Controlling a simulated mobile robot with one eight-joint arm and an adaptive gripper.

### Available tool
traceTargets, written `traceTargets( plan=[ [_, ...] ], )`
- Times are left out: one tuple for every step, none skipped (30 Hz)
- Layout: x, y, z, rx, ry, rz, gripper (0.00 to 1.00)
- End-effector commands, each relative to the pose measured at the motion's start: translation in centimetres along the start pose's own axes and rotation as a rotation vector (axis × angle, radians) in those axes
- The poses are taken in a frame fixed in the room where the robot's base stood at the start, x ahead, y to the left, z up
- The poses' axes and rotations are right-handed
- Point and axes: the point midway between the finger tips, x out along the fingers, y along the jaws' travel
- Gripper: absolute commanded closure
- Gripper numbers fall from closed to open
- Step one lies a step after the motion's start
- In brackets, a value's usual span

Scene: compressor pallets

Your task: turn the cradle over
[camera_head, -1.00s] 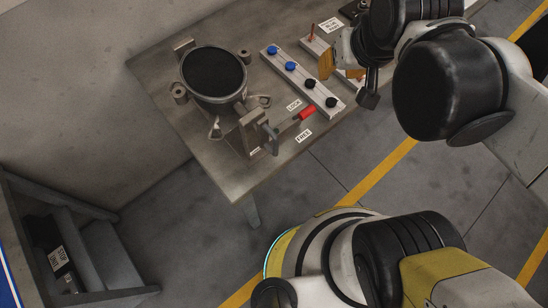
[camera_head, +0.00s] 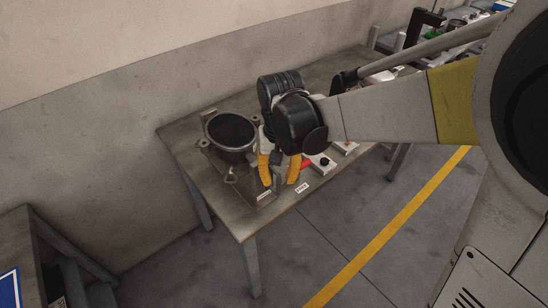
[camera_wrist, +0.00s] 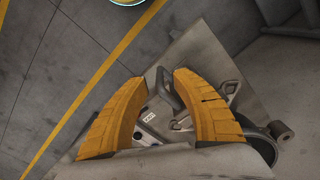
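The cradle (camera_head: 231,153), a round grey metal cup with a dark top, stands on the left part of the table; its lugs show around the rim. In the wrist view part of it shows at lower right, mostly hidden by my gripper. My gripper (camera_head: 278,184) is open, its two orange fingers pointing down at the cradle's front side. In the wrist view its fingertips (camera_wrist: 157,80) stand apart on either side of the dark grey crank handle (camera_wrist: 169,92). Contact with the handle cannot be told. The red lever (camera_head: 306,163) shows just right of the fingers.
The steel table (camera_head: 182,140) has a FREE label (camera_head: 302,188) near its front edge. A light strip with dark knobs (camera_head: 322,163) lies right of my gripper, partly covered. More equipment stands at the table's far right. A wall runs behind; floor is clear in front.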

Motion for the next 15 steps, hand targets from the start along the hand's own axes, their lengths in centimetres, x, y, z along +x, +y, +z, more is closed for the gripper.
traceTargets(
  plan=[
    [1.4, 0.0, 0.0, 0.000, 0.000, 0.000, 0.68],
    [2.0, 0.0, 0.0, 0.000, 0.000, 0.000, 0.68],
    [2.8, 0.0, 0.0, 0.000, 0.000, 0.000, 0.68],
    [3.3, 0.0, 0.0, 0.000, 0.001, 0.000, 0.68],
    [3.8, 0.0, 0.0, 0.000, 0.001, 0.000, 0.68],
    [4.3, 0.0, 0.0, 0.000, 0.001, 0.000, 0.68],
    [4.7, 0.0, 0.0, 0.000, 0.001, 0.000, 0.68],
    [5.0, 0.0, 0.0, 0.000, 0.001, 0.000, 0.68],
    [5.3, 0.0, 0.0, 0.000, 0.001, 0.000, 0.68],
    [5.5, 0.0, 0.0, 0.000, 0.001, 0.000, 0.68],
    [5.7, 0.0, 0.0, 0.000, 0.001, 0.000, 0.68],
    [5.8, 0.0, 0.0, 0.000, 0.001, 0.000, 0.68],
    [5.9, 0.0, 0.0, 0.000, 0.001, 0.000, 0.68],
    [6.0, 0.0, 0.0, 0.000, 0.001, 0.000, 0.68],
    [6.0, 0.0, 0.0, 0.000, 0.001, 0.000, 0.68]
  ],
)
